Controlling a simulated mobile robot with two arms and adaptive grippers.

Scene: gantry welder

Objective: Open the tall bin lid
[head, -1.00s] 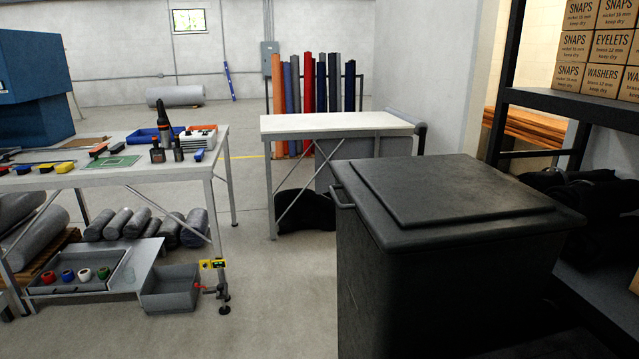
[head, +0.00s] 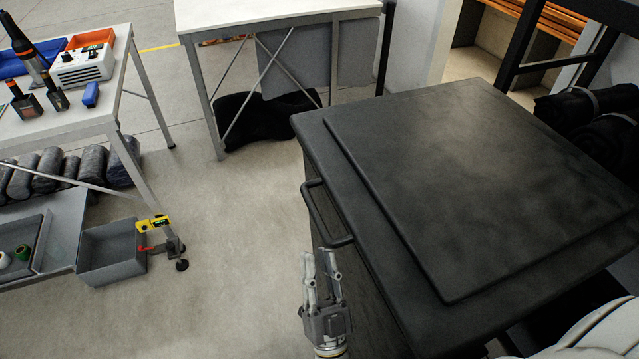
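The tall bin (head: 365,300) is black and stands at the right. Its flat lid (head: 480,170), with a raised panel on top, lies closed on it. A bar handle (head: 325,215) sticks out on the bin's left side, just below the lid's edge.
A workbench (head: 70,125) with tools stands at the left, with a grey bin (head: 112,262) at its foot. A white table (head: 270,12) stands at the back. A dark shelf (head: 560,62) is close behind the bin at right. The floor left of the bin is clear.

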